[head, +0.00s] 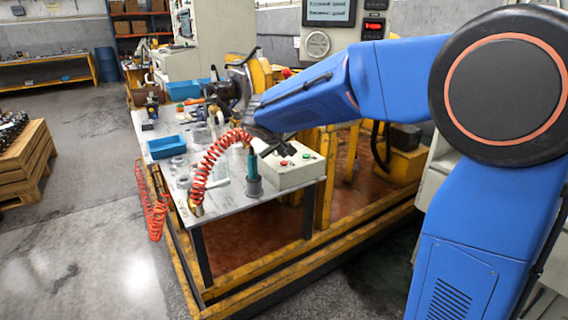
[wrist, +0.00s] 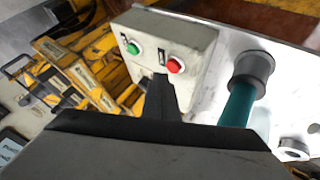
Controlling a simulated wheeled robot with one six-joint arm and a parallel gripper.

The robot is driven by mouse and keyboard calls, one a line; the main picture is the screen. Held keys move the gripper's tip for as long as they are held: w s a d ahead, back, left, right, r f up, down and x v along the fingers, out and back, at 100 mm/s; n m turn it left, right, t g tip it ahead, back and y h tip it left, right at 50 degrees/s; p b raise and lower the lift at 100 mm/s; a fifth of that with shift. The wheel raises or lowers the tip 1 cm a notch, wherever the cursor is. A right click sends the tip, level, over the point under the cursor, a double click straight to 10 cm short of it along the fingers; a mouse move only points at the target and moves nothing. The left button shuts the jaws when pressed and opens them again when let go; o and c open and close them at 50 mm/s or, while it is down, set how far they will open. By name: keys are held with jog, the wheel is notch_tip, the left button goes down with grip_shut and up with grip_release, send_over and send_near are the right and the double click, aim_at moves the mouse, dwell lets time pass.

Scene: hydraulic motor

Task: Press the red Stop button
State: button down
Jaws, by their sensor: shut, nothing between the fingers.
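The red Stop button (head: 283,163) sits on a pale control box (head: 296,176) at the near right of the metal table. In the wrist view the red button (wrist: 175,65) is near the middle, beside a green button (wrist: 133,47) on the same box (wrist: 190,37). The green button also shows in the head view (head: 305,155). My gripper (head: 268,151) is shut and empty, over the box's left side. In the wrist view its dark fingertips (wrist: 159,82) appear just below and left of the red button. The frames show no clear contact with it.
A teal tool (head: 252,172) with a coiled red hose (head: 207,165) stands just left of the box. It also shows right of my fingers in the wrist view (wrist: 240,100). A blue bin (head: 166,147) lies farther left on the table (head: 225,203). Yellow machine frames stand behind.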

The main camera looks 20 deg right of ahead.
jog(key=shift+f, duration=0.1)
jog(key=shift+f, duration=0.35)
jog(key=shift+f, duration=0.35)
dwell(0.8)
jog(key=shift+r, duration=0.8)
jog(key=shift+r, duration=2.5)
